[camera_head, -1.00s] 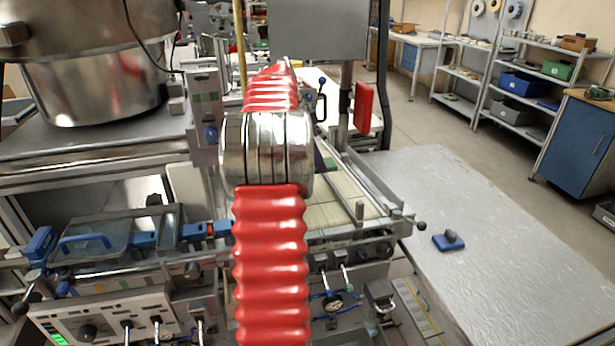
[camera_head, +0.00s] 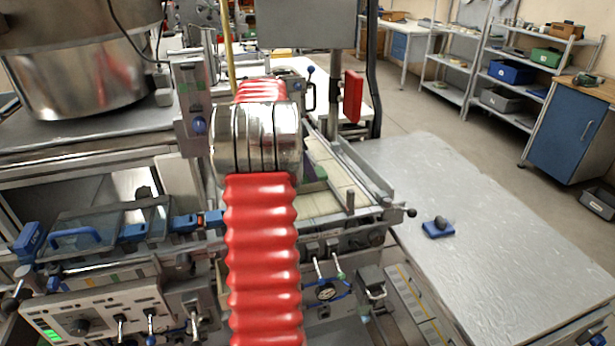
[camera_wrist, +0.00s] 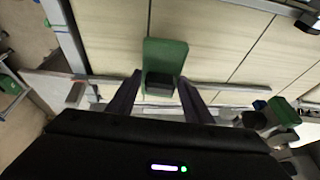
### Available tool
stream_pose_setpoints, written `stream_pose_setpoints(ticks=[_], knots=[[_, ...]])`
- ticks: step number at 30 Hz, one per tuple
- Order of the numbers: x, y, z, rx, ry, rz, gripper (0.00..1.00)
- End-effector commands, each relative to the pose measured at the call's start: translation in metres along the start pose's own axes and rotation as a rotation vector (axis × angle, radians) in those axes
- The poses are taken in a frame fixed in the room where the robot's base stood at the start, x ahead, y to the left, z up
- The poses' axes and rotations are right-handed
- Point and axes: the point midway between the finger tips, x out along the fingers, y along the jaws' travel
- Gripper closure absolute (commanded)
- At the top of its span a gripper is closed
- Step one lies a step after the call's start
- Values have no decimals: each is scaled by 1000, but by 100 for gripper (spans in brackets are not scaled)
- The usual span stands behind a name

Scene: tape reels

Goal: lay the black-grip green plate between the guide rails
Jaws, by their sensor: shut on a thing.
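The green plate (camera_wrist: 168,52) with its black grip (camera_wrist: 160,84) is in the wrist view, above or on the pale panelled bed (camera_wrist: 225,45); I cannot tell if they touch. My gripper (camera_wrist: 160,80) is shut on the black grip, one dark finger on each side. A metal guide rail (camera_wrist: 63,32) runs along the left of the bed in the wrist view. In the head view, the bed (camera_head: 327,211) lies beyond my red-sleeved arm, with a rail (camera_head: 362,177) on its right. My arm hides much of the bed and plate there.
A grey table (camera_head: 500,220) right of the machine carries a blue block with a dark knob (camera_head: 438,229) and is otherwise clear. A steel drum (camera_head: 80,80) stands at the left. A red panel (camera_head: 353,97) hangs by the post behind the bed. A control box (camera_head: 95,320) is in front.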

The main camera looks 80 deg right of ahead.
Motion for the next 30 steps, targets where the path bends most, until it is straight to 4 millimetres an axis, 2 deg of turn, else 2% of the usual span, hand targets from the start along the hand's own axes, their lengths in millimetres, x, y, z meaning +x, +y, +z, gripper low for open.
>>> stream_pose_setpoints(ticks=[3, 7, 22, 23, 30], knots=[[15, 1, 6, 0, -1, 3, 81], [26, 1, 10, 0, -1, 3, 81], [32, 1, 12, 2, 0, 2, 81], [32, 1, 12, 2, 0, 2, 53], [32, 1, 12, 2, 0, 2, 36]])
